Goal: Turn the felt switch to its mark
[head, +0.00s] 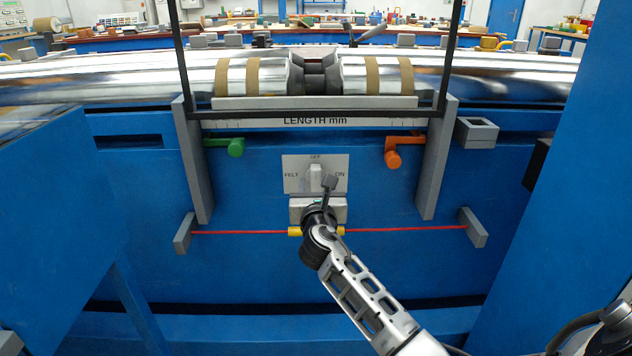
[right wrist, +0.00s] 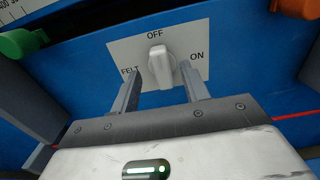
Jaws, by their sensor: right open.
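The felt switch is a pale knob (head: 315,174) on a light grey plate (head: 293,181) on the blue machine front. The plate reads FELT at left, OFF at top and ON at right. In the right wrist view the knob (right wrist: 157,66) stands roughly upright, in line with OFF. My right gripper (head: 327,187) is in front of the plate and partly covers it. In the right wrist view its fingers (right wrist: 160,72) are open, one to each side of the knob's lower part, with gaps visible. Whether they reach its depth is unclear. My left gripper is out of view.
A green knob (head: 236,147) and an orange knob (head: 393,159) flank the plate. A red cord (head: 405,229) runs below it between grey brackets. Grey uprights and a black frame surround this area, with a shiny roller (head: 480,78) above. Blue panels stand at both sides.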

